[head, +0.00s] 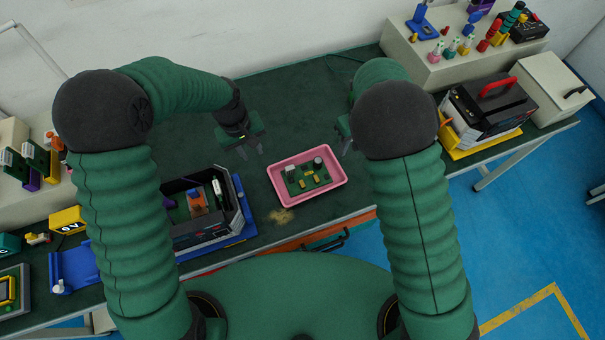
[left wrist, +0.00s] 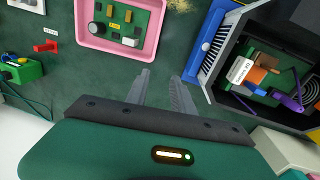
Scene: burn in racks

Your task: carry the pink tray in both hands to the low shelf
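The pink tray (head: 292,201) lies flat on the dark green bench top, with a green circuit board (head: 308,179) and small parts inside. It also shows at the top of the left wrist view (left wrist: 118,56). My left gripper (head: 250,150) is open and empty, above the bench to the left of the tray and apart from it; its two fingers show spread in the left wrist view (left wrist: 160,85). My right gripper (head: 345,145) is to the right of the tray, apart from it and partly hidden behind my right arm. The low shelf cannot be made out.
A black unit with a red handle (head: 490,108) sits at right. A beige riser (head: 425,65) stands at the back right.

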